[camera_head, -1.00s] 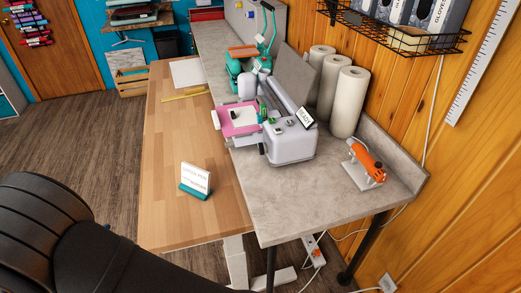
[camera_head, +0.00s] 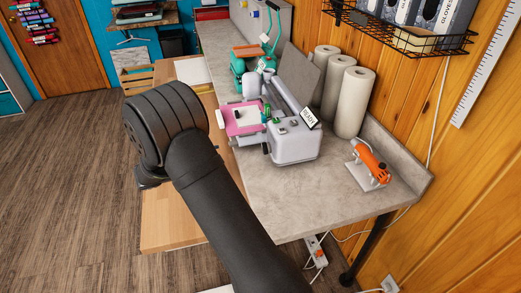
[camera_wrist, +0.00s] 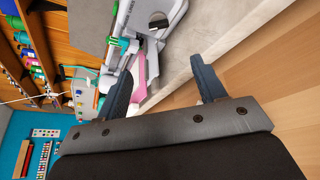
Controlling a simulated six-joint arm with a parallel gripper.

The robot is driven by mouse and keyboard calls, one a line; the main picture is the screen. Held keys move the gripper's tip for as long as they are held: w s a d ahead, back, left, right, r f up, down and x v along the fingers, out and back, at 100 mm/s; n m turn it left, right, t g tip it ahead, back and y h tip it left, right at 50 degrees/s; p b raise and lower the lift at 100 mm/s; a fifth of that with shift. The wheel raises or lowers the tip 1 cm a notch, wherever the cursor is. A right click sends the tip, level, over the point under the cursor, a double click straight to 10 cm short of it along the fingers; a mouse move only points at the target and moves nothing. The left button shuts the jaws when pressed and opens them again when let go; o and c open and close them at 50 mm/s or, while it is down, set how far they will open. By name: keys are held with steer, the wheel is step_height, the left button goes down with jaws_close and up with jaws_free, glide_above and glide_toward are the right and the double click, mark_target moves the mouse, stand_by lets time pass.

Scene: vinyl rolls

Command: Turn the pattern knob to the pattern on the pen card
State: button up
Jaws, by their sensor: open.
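The grey cutting machine (camera_head: 293,143) stands on the grey counter, with a pink mat (camera_head: 240,119) at its left and a small tilted display reading "READY" (camera_head: 309,117). Green and dark knobs or parts show on its top, too small to tell which is the pattern knob.
White rolls (camera_head: 352,101) stand behind the machine against the wooden wall. An orange tool (camera_head: 371,162) sits in a holder on the counter's right. The counter's front (camera_head: 290,205) is clear. A teal press (camera_head: 250,70) stands farther back.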

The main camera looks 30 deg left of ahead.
mark_target(266, 148)
steer(key=shift+m, duration=0.4)
steer(key=x, duration=1.9)
steer(key=shift+d+r, duration=0.25)
steer(key=shift+d, duration=0.1)
steer(key=shift+c, duration=0.2)
steer(key=c, duration=0.9)
